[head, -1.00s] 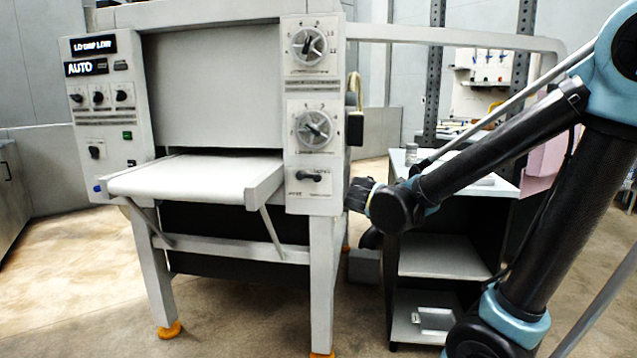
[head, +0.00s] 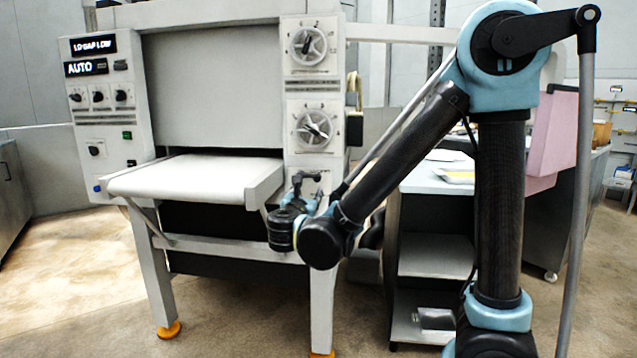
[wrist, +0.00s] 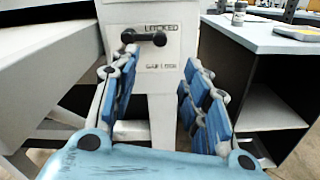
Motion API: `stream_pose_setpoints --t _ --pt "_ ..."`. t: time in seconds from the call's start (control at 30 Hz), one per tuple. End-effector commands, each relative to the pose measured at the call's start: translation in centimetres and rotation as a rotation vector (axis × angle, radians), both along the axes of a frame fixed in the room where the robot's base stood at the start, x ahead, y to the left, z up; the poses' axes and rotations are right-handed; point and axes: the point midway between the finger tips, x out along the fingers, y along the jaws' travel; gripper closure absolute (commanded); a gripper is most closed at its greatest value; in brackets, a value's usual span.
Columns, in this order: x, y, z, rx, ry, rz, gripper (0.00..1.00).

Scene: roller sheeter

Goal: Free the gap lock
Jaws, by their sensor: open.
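The gap lock is a small black lever (wrist: 146,38) on the pale front post of the sheeter. It lies roughly horizontal in the wrist view, between a "LOCKED" label above and a "GAP LOCK" label below. In the head view, the lever (head: 305,177) sits below the lower dial, and my gripper partly covers this area. My gripper (wrist: 163,85) is open and empty, with its blue-padded fingers spread left and right of the post. The lever is ahead of and above the fingertips, apart from them. My gripper (head: 308,192) also shows in the head view.
The white feed table (head: 185,181) juts out left of the post. Two dials (head: 308,45) are above the lever, and a control panel (head: 105,110) reads "AUTO". A work cabinet (head: 430,180) with open shelves stands at the right.

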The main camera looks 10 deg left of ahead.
Motion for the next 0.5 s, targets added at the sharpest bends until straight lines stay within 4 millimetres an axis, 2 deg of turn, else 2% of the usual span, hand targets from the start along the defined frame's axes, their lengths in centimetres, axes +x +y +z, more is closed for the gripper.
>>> stream_pose_setpoints --t 0.5 --pt "7.8 0.4 0.0 0.001 0.001 -0.005 0.57"
